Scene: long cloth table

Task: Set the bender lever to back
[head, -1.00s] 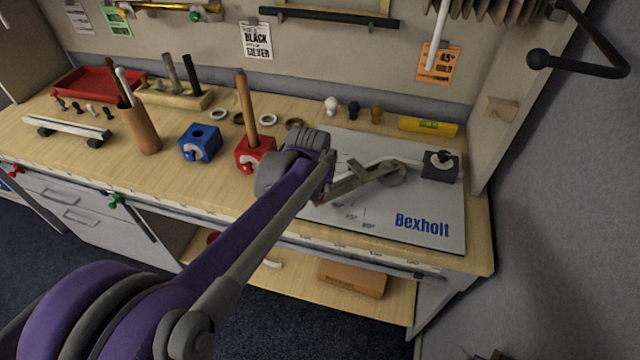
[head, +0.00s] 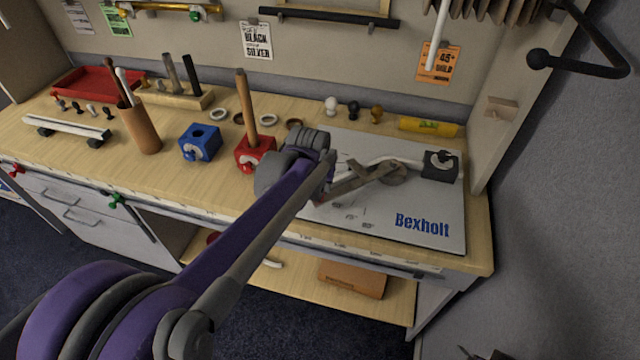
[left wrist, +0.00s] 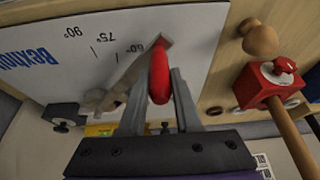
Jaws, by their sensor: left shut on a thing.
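The bender is mounted on a grey Bexholt plate (head: 400,222) at the right of the bench. Its grey-brown lever (head: 360,183) runs left from a round pivot (head: 393,172), and a pale bent rod (head: 385,160) leads to a dark clamp block (head: 440,165). In the left wrist view the lever (left wrist: 128,78) lies close to the 60° mark, with the 75° and 90° marks clear of it. My left gripper (left wrist: 158,85) is shut on the lever's red grip (left wrist: 159,70). In the head view my forearm hides the grip and fingertips. My right gripper is not recognisable.
A red block (head: 255,153) holding an upright wooden rod stands just left of the plate, with a blue block (head: 200,142) beyond. Knobs (head: 354,109) and a yellow level (head: 428,127) line the plate's back edge. A side wall (head: 502,130) bounds the right.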

